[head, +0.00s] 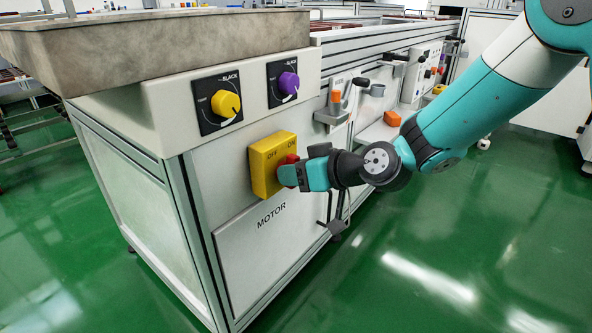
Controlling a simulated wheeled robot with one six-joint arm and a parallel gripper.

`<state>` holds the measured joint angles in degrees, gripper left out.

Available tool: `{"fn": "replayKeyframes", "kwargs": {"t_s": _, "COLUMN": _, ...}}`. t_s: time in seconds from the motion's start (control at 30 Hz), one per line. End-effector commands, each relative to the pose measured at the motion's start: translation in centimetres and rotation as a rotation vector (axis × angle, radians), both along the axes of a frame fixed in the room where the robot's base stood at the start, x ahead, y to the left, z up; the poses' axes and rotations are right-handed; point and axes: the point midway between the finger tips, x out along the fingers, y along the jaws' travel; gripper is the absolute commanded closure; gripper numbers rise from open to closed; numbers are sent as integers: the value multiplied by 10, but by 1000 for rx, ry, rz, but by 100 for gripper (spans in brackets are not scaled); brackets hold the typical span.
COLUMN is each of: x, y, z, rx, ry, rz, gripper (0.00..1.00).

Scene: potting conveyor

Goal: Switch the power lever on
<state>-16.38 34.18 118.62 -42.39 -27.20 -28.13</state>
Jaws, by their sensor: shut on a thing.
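The power lever (291,159) is a red handle on the front of a yellow switch box (262,158) marked OFF and ON. The box is fixed to the machine's white front panel, above the word MOTOR. My gripper (290,174) reaches in from the right and is shut on the red lever. The gripper covers much of the lever. Some red shows above the gripper, below the ON mark, and some beside its tips. The lever's exact angle is hard to tell.
A yellow knob (227,104) and a purple knob (288,83) sit on black plates above the box. A grey bracket (332,115) with an orange part and an orange block (392,118) are to the right. The green floor (430,270) is clear at lower right.

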Motion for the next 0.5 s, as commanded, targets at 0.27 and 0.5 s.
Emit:
{"fn": "replayKeyframes", "kwargs": {"t_s": 0.27, "x": 2, "y": -2, "z": 1, "rx": 119, "ry": 154, "rz": -3, "gripper": 84}}
{"fn": "replayKeyframes", "kwargs": {"t_s": 0.5, "x": 3, "y": -3, "z": 0, "rx": 206, "ry": 264, "rz": -2, "gripper": 84}}
